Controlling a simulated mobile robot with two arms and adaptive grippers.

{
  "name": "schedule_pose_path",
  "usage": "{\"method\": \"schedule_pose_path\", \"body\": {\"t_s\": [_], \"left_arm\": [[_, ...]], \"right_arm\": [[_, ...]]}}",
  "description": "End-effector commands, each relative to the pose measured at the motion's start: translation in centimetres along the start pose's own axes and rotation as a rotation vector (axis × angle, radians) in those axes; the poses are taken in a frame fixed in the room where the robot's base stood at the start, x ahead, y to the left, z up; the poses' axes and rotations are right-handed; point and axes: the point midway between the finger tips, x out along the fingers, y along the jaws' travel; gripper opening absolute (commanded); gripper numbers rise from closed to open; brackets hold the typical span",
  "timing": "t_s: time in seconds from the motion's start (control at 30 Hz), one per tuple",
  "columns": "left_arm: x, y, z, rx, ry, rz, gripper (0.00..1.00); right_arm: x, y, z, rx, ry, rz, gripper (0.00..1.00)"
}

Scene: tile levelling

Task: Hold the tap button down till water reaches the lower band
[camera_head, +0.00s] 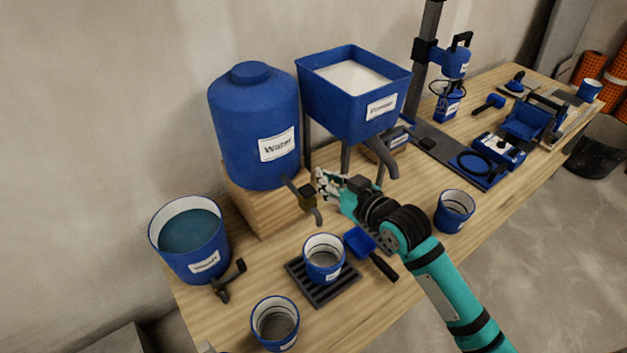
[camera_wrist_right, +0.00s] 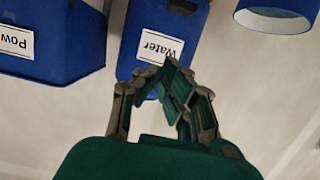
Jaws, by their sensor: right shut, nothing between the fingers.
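The blue tank labelled Water (camera_head: 254,120) stands on a wooden block. Its tap (camera_head: 308,200) sticks out at the lower right with the spout pointing down; the button cannot be made out clearly. A blue cup with a pale, banded inside (camera_head: 323,260) stands upright on a dark slatted grate (camera_head: 318,291) below the spout. I cannot tell the water level in it. My right gripper (camera_head: 324,184) is shut and empty, right beside the tap; I cannot tell whether it touches. The right wrist view shows its fingers (camera_wrist_right: 166,92) before the tank (camera_wrist_right: 160,42). My left gripper is out of view.
A blue bucket of water (camera_head: 190,240) stands at the left. The Powder hopper (camera_head: 352,100) stands right of the tank. Other cups stand at the front (camera_head: 275,325) and right (camera_head: 454,211). A blue scoop (camera_head: 360,242) lies beside the grate.

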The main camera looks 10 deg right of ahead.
Motion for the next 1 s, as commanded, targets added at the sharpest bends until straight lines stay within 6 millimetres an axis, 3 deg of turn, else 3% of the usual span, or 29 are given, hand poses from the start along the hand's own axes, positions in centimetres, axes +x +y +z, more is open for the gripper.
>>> {"method": "schedule_pose_path", "body": {"t_s": [0.23,0.3,0.5,1.0], "left_arm": [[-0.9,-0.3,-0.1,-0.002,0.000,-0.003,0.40],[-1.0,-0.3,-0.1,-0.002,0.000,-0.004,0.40],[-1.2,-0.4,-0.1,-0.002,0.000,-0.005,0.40],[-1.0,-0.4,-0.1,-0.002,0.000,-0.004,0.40]], "right_arm": [[5.4,-0.1,-0.2,0.002,0.000,-0.001,0.00],[5.6,-0.1,1.4,0.001,-0.006,-0.001,0.00],[6.0,0.0,3.4,0.000,-0.001,0.000,0.00],[6.2,0.0,4.4,-0.001,-0.001,0.000,0.00]]}}
